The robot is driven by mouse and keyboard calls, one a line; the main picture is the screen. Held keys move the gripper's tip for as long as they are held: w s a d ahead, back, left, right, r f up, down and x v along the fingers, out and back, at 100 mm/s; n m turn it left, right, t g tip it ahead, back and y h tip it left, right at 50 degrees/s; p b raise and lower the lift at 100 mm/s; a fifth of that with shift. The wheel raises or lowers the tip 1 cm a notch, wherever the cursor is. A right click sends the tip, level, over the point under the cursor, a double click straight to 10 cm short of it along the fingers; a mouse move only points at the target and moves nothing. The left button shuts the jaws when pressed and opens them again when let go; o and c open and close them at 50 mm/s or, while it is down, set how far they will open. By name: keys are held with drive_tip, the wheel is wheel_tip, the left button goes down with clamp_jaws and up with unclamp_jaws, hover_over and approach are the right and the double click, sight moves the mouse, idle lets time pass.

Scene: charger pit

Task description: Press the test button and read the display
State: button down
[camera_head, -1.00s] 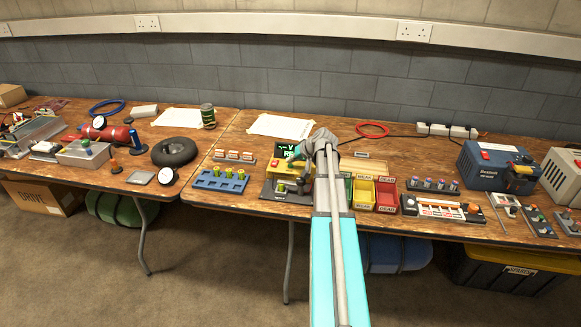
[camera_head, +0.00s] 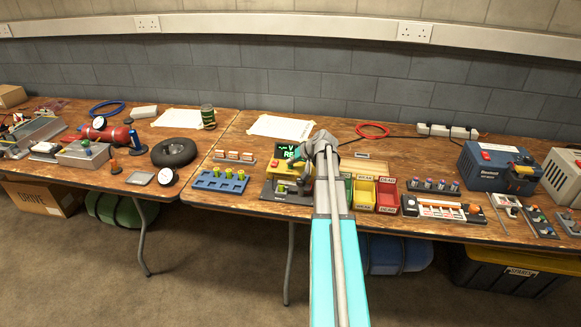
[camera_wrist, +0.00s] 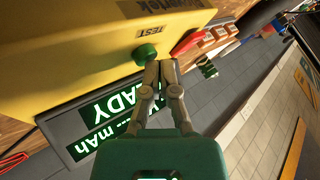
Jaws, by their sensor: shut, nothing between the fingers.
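The yellow tester (camera_head: 272,173) stands near the front edge of the table, partly hidden by my arm. Its green button (camera_wrist: 146,54), marked TEST, shows in the wrist view. The dark display (camera_wrist: 108,111) beside it has lit green text with READY and mAh, upside down there; the measured figures show as dashes.

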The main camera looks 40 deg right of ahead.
drive_tip(key=shift+f, duration=0.25)
idle(0.3)
drive_tip(key=shift+s+a+f+b, duration=0.15)
drive_tip(key=shift+s+a+b, duration=0.15)
drive_tip(key=shift+b, duration=0.25)
idle(0.5)
drive_tip(key=shift+w+d+r+p, duration=0.35)
drive_tip(key=shift+r+p, duration=0.3)
drive_tip(key=shift+p, duration=0.25)
drive_tip(key=shift+r, duration=0.1)
wheel_tip(320, 180, up, 5)
drive_tip(key=p, duration=0.5)
drive_tip(key=shift+w, duration=0.1)
idle(0.9)
